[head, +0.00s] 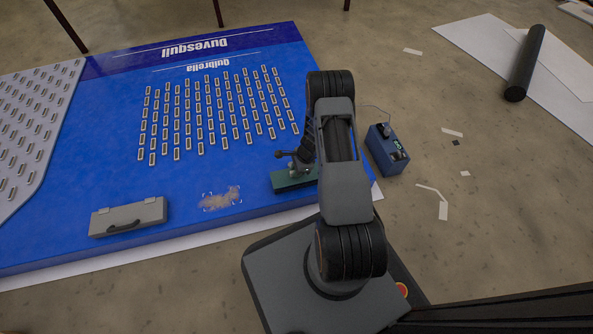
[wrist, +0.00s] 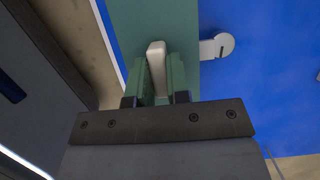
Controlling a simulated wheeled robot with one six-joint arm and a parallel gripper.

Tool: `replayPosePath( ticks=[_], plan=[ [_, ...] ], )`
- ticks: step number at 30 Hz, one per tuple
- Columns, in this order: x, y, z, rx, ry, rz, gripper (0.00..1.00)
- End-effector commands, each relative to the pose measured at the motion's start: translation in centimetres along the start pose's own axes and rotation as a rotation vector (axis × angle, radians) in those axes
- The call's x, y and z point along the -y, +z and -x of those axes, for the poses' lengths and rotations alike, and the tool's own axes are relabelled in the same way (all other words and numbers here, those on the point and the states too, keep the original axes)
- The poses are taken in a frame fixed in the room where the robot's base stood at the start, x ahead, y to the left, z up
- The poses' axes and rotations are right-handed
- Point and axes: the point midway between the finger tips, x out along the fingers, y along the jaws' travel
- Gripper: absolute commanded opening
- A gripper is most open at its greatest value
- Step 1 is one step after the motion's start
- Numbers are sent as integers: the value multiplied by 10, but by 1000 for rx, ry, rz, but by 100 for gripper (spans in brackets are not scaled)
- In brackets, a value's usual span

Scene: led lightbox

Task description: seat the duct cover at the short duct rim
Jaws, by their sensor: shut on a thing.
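In the wrist view my gripper (wrist: 158,62) is shut on a narrow pale block (wrist: 156,50), with one green finger on each side. The block lies over a flat green plate (wrist: 125,18). I cannot tell whether it touches the plate. The green plate (head: 287,183) also shows in the head view, at the panel's near right part, partly covered by my arm. The held block may be the duct cover, but its full shape is hidden. I cannot make out the short duct rim for certain. A pale grey round-ended piece (wrist: 222,44) lies right of the plate.
The blue panel (head: 100,130) carries rows of small modules. A grey case (head: 128,217) and a beige crumpled patch (head: 220,199) are at its near side. A blue box with a knob (head: 387,150) stands on the floor to the right. A black roll (head: 526,62) lies farther right.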

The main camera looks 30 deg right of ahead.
Motion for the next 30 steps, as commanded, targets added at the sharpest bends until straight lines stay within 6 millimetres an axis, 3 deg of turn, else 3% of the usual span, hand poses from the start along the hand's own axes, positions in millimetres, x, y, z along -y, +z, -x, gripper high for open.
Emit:
replayPosePath(
  ticks=[29, 30],
  plan=[
    [0, -8, -22, 0, -1, 0, 0],
    [0, -8, -21, 0, -1, 0, 20]
  ],
)
